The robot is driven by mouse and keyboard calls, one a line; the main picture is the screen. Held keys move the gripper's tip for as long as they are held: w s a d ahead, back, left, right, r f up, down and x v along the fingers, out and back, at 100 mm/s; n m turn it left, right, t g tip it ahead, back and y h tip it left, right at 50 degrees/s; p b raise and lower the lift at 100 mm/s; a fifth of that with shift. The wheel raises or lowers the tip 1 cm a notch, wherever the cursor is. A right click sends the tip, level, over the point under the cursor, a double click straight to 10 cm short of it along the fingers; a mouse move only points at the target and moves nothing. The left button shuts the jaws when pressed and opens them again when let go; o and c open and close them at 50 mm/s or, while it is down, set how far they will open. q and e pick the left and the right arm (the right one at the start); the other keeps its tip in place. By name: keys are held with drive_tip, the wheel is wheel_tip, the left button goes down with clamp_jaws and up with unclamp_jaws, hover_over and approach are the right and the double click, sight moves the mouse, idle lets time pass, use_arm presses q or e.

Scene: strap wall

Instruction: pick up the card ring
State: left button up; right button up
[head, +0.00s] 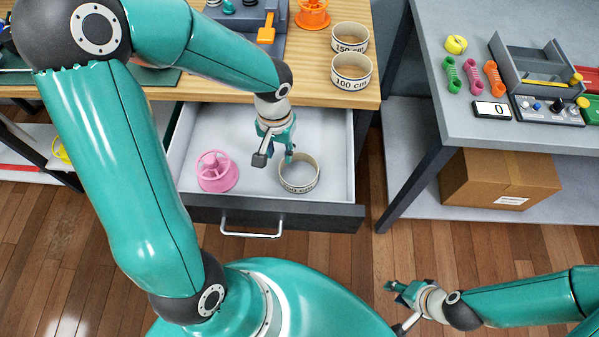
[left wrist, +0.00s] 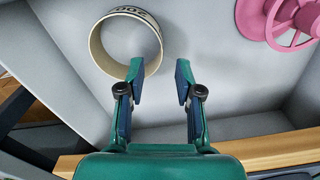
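A cream card ring (head: 299,185) with dark "200 cm" lettering stands in the open drawer, right of its middle; it also shows at the upper left of the left wrist view (left wrist: 97,52). My left gripper (head: 274,160) is open and empty, reaching down into the drawer just beside the ring's upper left. In the left wrist view the left gripper (left wrist: 158,76) has its left fingertip by the ring's rim; I cannot tell if they touch. My right gripper (head: 393,308) looks open and empty, out over the floor at the lower right.
A pink spool (head: 216,172) stands left in the drawer (head: 335,130); it shows at the upper right of the left wrist view (left wrist: 285,18). Two more card rings, "150 cm" (head: 350,37) and "100 cm" (head: 351,71), stand on the wooden top. A grey table (head: 450,120) is at right.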

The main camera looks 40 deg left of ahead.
sight(281, 165)
use_arm(q)
drive_tip(key=shift+f+b, duration=0.3)
drive_tip(key=shift+f, duration=3.55)
clamp_jaws()
